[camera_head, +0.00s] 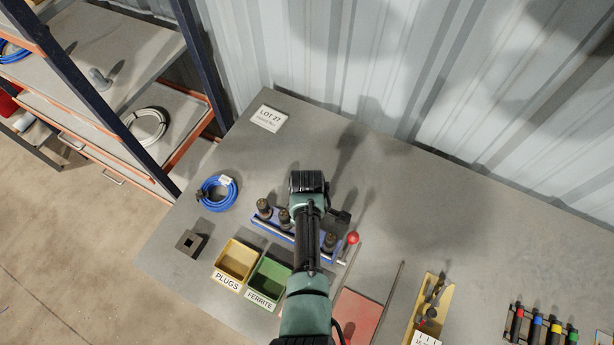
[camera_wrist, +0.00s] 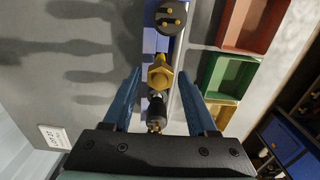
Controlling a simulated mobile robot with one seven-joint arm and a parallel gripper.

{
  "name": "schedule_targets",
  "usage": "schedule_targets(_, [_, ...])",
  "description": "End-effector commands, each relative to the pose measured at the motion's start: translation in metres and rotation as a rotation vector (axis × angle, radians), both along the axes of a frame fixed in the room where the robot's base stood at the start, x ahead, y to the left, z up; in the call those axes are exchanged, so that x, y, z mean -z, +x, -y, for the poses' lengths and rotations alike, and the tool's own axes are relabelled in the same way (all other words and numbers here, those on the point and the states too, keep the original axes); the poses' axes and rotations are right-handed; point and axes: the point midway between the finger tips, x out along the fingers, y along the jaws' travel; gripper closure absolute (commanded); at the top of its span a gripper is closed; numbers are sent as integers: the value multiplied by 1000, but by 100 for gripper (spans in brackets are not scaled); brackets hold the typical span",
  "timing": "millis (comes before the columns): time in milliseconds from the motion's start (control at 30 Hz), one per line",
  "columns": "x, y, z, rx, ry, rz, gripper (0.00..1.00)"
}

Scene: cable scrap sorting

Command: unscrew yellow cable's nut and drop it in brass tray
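My gripper (camera_wrist: 159,74) is open in the wrist view, its two blue fingers apart. A brass-coloured hex nut (camera_wrist: 160,74) shows between the fingertips, with a dark connector body below it in the picture; no finger visibly touches the nut. Whether it belongs to the yellow cable I cannot tell, as no yellow cable is clear. The connectors stand on a blue rack (camera_head: 271,226), partly hidden by my arm in the head view.
A yellow PLUGS tray (camera_head: 236,261) and green FERRITE tray (camera_head: 270,280) stand before the rack. A red-knobbed lever (camera_head: 352,238) rises at its right end. A blue cable coil (camera_head: 217,193) lies left.

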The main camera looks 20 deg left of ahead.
Motion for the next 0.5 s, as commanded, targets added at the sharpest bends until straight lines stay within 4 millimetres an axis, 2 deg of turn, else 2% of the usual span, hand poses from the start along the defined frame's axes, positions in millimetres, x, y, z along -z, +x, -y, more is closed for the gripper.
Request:
schedule_targets(33, [0,0,0,0,0,0,53])
schedule_targets(300, [0,0,0,0,0,0,100])
schedule_targets(500, [0,0,0,-14,0,0,100])
